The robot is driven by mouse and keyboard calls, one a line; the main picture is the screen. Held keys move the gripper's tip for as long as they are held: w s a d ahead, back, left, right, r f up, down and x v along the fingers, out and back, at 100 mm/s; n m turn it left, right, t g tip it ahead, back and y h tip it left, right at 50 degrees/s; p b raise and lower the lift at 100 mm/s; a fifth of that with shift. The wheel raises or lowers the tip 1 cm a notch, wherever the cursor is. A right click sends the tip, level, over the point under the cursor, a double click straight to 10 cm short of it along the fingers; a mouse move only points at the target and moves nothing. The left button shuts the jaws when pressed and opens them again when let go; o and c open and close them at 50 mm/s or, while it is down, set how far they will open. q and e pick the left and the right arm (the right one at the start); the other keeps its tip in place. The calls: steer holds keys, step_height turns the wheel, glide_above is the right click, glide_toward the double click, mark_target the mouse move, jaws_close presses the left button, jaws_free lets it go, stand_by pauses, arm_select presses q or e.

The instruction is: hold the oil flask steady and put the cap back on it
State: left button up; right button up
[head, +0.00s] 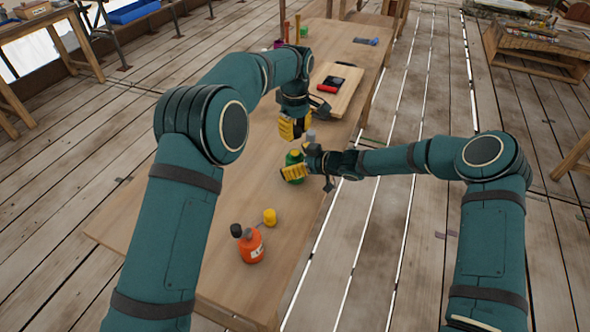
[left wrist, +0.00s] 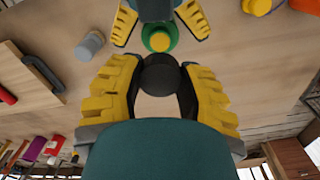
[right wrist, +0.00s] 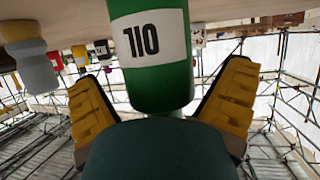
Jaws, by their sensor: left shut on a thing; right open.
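The green oil flask (head: 293,157) stands on the wooden table near its right edge. My left gripper (head: 292,128) is shut on a dark round cap (left wrist: 160,75), close to the flask top. In the head view the cap is hidden by the fingers.
An orange bottle (head: 251,247) with a dark top and a small yellow piece (head: 269,217) stand at the table's near end. A grey container (left wrist: 90,45) is close to the flask. A wooden board (head: 335,90) lies farther back.

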mark_target(295, 153)
steer(key=c, duration=1.4)
arm_select(q)
steer(key=shift+f, duration=2.5)
steer(key=shift+f, duration=0.9)
steer(key=shift+f, duration=0.7)
steer(key=o, duration=0.7)
arm_select(e)
jaws_close()
